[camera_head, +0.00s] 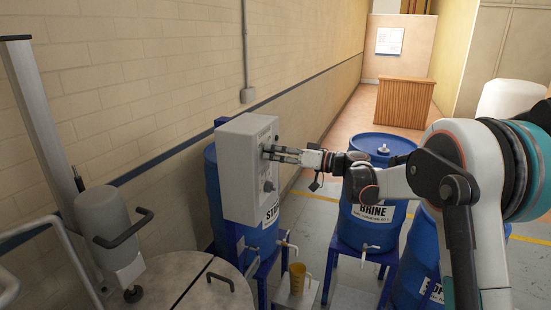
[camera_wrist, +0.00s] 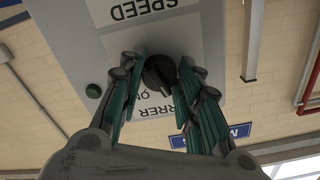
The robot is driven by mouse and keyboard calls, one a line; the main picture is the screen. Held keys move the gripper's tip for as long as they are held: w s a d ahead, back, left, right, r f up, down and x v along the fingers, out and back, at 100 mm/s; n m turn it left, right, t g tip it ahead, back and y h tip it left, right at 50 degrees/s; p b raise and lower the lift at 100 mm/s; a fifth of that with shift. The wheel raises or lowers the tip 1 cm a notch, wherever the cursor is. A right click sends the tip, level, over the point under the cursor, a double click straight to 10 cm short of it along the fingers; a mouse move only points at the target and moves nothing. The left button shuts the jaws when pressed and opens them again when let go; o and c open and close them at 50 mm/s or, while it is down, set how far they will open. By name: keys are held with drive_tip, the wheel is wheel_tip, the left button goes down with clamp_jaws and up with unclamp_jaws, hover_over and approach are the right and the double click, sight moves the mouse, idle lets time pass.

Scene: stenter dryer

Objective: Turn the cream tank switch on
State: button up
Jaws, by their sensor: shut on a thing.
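A pale grey control box (camera_head: 240,185) is mounted at the left of the middle in the head view. My gripper (camera_head: 268,152) reaches its front face from the right. In the wrist view the box face (camera_wrist: 155,35) appears upside down, with the lettering "SPEED" and a partly hidden label ending in "RRER". A black rotary knob (camera_wrist: 158,73) sits between the teal fingers of my gripper (camera_wrist: 161,62), which is shut on it. Part of an "O…" position mark shows beside the knob; its full setting cannot be read.
A green button (camera_wrist: 93,90) is left of the fingers. Blue drums stand behind the box and at the BRINE drum (camera_head: 372,210). A round lidded tank (camera_head: 185,285) is front left. Open floor (camera_head: 312,215) lies between the drums.

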drive_tip(key=m+b, duration=0.2)
drive_tip(key=m, duration=0.4)
drive_tip(key=shift+m, duration=0.3)
drive_tip(key=m+b, duration=0.1)
drive_tip(key=m, duration=0.5)
drive_tip(key=shift+c, duration=0.2)
drive_tip(key=o, duration=1.1)
drive_tip(key=v, duration=1.2)
drive_tip(key=shift+r, duration=0.1)
drive_tip(key=shift+s, duration=0.15)
